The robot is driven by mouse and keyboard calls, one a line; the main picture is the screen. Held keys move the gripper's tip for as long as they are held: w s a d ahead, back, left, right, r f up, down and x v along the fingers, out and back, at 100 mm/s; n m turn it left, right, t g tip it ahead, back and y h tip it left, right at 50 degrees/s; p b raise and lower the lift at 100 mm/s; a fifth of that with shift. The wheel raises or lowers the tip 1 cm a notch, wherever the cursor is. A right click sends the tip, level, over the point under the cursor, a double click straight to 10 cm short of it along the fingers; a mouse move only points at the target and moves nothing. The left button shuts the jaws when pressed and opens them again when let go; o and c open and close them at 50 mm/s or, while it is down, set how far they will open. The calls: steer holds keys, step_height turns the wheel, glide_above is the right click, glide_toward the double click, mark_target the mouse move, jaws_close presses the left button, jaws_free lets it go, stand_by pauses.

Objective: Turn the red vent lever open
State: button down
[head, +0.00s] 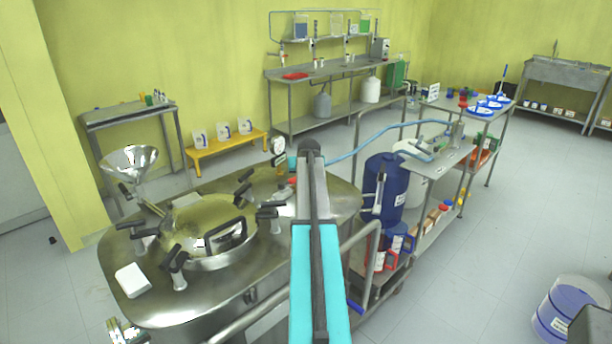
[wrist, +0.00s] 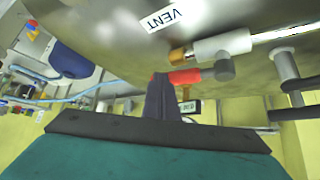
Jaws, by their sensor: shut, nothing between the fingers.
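The red vent lever (wrist: 188,77) shows in the wrist view as a short red handle on a grey pipe fitting with a brass-coloured part, beside the white VENT label (wrist: 161,18). My gripper (wrist: 160,90) is shut and empty, its dark fingertips right at the lever's free left end. I cannot tell whether they touch it. In the head view a small red part of the lever (head: 292,181) shows just left of my gripper (head: 310,150), over the reactor lid's far right side. My gripper hides some of the area behind it.
The steel reactor lid (head: 320,215) carries a domed hatch (head: 210,232) with black-handled clamps, a funnel (head: 130,160) and a gauge (head: 278,147). A blue drum (head: 383,188) and a cart with a blue hose (head: 380,135) stand to the right. The floor at right is mostly clear.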

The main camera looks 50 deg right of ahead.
steer(key=shift+r, duration=0.1)
steer(key=s+a+r+b, duration=0.1)
steer(key=s+a+r, duration=0.1)
steer(key=s+r, duration=0.7)
steer(key=shift+s+a, duration=0.25)
steer(key=shift+s, duration=0.15)
steer(key=shift+r, duration=0.1)
stand_by(0.5)
